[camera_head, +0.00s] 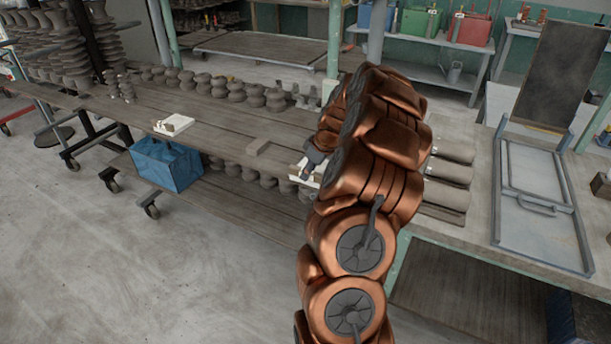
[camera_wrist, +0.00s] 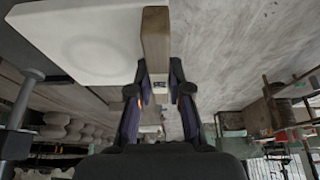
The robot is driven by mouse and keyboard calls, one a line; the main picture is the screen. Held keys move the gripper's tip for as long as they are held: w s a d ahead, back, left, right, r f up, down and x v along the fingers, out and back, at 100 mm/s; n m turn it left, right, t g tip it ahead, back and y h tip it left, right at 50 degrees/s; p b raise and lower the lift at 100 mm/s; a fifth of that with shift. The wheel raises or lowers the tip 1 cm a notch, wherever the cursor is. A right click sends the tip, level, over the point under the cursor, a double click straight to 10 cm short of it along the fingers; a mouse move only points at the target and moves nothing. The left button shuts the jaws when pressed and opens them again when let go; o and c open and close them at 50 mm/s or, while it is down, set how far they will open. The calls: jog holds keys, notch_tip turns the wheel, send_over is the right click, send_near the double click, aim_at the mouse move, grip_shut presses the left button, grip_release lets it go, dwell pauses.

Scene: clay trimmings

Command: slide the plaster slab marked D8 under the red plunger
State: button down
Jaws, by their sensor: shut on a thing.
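My gripper (camera_wrist: 158,92) is shut on a brown bar (camera_wrist: 156,38), with one finger on each side. A small dark mark sits on the bar's near end, too small to read. A pale slab (camera_wrist: 80,42) with a faint round shape lies right beside the bar, to its left. In the head view my dark gripper (camera_head: 316,162) is at the long bench, partly hidden by my arm, beside a white piece (camera_head: 303,171). Another white piece (camera_head: 172,125) with a small item on it lies farther left. I cannot make out the D8 mark or the red plunger.
Grey clay forms (camera_head: 236,91) line the bench's back edge. A blue bin (camera_head: 167,165) sits on the lower shelf. A metal frame (camera_head: 545,225) lies on the right table.

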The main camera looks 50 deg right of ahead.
jog(key=shift+w+d+f+b, duration=0.1)
jog(key=shift+w+d+b, duration=0.25)
jog(key=shift+d, duration=0.6)
jog(key=shift+w+d+f+b, duration=0.1)
jog(key=shift+w+d+b, duration=0.15)
jog(key=shift+d, duration=0.7)
jog(key=shift+w+d+f+b, duration=0.1)
jog(key=shift+w+d+b, duration=0.25)
jog(key=shift+d, duration=0.6)
jog(key=shift+d+r, duration=0.15)
jog(key=shift+d, duration=0.25)
jog(key=shift+w+d+b, duration=0.1)
jog(key=shift+d+b, duration=0.5)
jog(key=c, duration=1)
grip_release()
jog(key=v, duration=1.1)
jog(key=shift+r, duration=0.35)
